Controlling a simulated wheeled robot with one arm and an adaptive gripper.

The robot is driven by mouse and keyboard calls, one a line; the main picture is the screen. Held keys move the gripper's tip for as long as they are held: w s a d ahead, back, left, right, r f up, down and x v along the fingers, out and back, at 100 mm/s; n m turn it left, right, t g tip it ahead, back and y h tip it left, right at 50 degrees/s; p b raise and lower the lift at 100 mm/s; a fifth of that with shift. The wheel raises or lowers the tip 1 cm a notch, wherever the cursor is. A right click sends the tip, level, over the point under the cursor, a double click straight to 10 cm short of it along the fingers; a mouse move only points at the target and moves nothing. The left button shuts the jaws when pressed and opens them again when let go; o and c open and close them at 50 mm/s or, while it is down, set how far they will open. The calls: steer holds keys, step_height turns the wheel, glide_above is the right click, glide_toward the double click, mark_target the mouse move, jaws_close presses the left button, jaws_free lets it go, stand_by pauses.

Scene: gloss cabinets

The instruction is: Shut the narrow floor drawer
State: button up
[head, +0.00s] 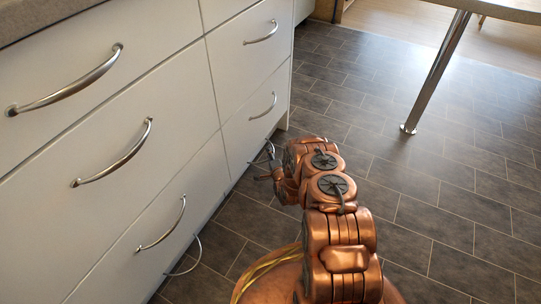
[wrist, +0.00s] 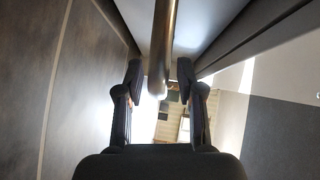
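White drawer fronts with curved metal handles fill the left of the head view. The narrow floor drawer is at the bottom of the right column, low behind my gripper (head: 266,166); its front is mostly hidden and I cannot tell how far out it stands. In the wrist view, a metal bar handle (wrist: 163,50) runs between the two fingers of my gripper (wrist: 160,75). The fingers are apart, with a gap on each side of the bar. A pale front (wrist: 212,25) lies behind the bar.
Another low handle (head: 187,262) sticks out near the floor at the left column. Dark floor tiles (head: 420,180) are clear to the right of the cabinets. A metal table leg (head: 437,75) stands at the upper right, under a tabletop (head: 510,10).

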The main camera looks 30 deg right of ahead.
steer(key=shift+s, duration=0.1)
steer(key=shift+v, duration=5.95)
